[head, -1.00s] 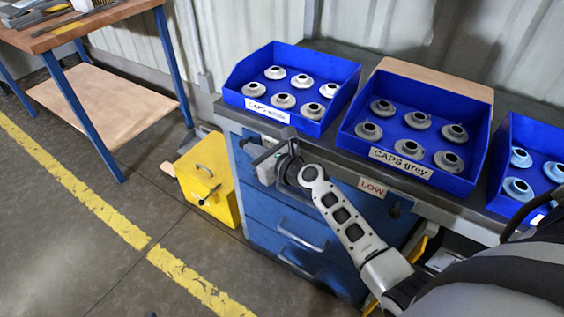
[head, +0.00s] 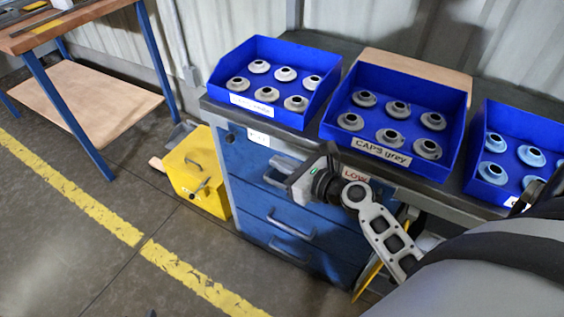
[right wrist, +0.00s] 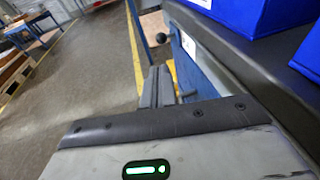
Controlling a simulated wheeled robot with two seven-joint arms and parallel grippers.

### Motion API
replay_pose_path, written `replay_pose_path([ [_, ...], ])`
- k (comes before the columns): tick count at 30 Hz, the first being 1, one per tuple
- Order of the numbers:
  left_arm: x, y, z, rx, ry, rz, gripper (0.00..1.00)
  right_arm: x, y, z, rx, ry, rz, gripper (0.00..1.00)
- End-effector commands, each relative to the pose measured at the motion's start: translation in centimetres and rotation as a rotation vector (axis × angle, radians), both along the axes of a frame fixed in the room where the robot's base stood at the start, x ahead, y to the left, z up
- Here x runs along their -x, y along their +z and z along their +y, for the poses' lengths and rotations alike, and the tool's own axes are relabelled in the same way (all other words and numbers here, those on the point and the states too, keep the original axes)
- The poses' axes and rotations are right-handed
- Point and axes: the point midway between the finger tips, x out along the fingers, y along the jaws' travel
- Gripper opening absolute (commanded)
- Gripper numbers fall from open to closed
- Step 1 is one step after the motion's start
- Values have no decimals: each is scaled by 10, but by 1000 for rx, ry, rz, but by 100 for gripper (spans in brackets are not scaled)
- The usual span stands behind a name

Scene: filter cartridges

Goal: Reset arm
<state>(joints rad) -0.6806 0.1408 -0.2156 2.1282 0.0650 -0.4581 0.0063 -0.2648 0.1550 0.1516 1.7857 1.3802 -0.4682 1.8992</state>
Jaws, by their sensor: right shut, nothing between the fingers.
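My right gripper (head: 285,180) is in front of the blue drawer cabinet, below the worktop edge. It also shows in the right wrist view (right wrist: 158,88), with its fingers together and nothing between them. It points left, toward the upper drawer's handle side; I cannot tell whether it touches the cabinet. My left gripper is not in view. On the worktop stand a blue bin of white caps (head: 243,101), a blue bin of grey caps (head: 381,151) and a blue bin of light blue caps (head: 482,128).
The blue drawer cabinet (head: 262,213) has protruding handles. A yellow box (head: 196,172) stands on the floor to its left. A wooden-topped bench (head: 75,40) is at the far left. The floor between, with its yellow line (head: 85,198), is clear.

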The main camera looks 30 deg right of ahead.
Motion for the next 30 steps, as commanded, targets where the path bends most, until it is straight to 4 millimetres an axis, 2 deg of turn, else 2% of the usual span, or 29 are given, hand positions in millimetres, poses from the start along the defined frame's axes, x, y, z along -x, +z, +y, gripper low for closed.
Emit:
replay_pose_path([
  [11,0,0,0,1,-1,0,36,0,0,0,2,0,-1,0],
  [14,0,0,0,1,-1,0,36,4,-4,5,75,22,-7,0],
  [17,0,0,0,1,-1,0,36,18,-16,19,321,98,-37,0],
  [20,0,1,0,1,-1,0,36,42,-33,40,735,247,-107,0],
  [24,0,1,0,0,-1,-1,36,82,-52,69,1408,531,-283,0],
  [27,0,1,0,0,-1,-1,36,108,-57,85,1845,737,-441,0],
  [30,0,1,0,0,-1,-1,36,128,-58,97,2200,912,-599,0],
])
